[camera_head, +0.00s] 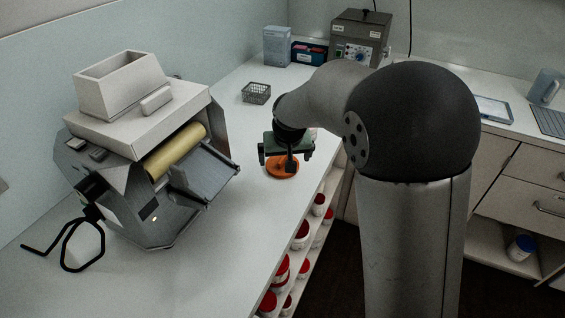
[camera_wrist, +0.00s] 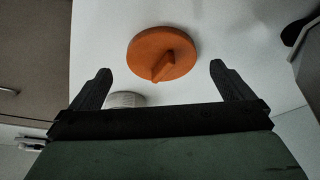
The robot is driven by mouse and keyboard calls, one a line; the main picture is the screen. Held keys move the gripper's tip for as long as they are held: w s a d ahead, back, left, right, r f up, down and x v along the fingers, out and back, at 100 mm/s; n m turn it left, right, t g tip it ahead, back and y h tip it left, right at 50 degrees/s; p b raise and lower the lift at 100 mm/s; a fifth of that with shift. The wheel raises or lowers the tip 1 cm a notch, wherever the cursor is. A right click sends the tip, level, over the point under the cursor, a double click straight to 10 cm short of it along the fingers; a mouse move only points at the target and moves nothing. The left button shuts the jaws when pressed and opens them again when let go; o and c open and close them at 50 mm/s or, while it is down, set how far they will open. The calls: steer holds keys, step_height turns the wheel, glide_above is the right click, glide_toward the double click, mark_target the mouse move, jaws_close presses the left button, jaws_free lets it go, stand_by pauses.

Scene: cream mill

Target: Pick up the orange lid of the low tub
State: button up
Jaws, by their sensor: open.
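The orange lid (camera_head: 283,168) is a round disc on the white counter, just right of the mill, in the head view. In the wrist view the orange lid (camera_wrist: 163,53) shows a raised ridge-like grip across its middle. My gripper (camera_head: 278,158) is above the lid and partly covers it in the head view. In the wrist view my gripper (camera_wrist: 160,77) has its two dark fingers wide apart, with nothing between them. The lid lies beyond the fingertips, roughly centred between them. The tub body under the lid cannot be made out.
The mill (camera_head: 150,150) with its gold roller stands on the left, its tray reaching toward the lid. A wire basket (camera_head: 256,93) stands farther back. A white round thing (camera_wrist: 125,100) shows near the left finger. Red-lidded jars (camera_head: 301,235) fill shelves below the counter's edge.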

mark_target(283, 165)
steer(key=x, duration=0.4)
steer(key=shift+w+a+p, duration=0.1)
steer(key=shift+w+p, duration=0.1)
steer(key=shift+p, duration=0.15)
steer(key=c, duration=0.7)
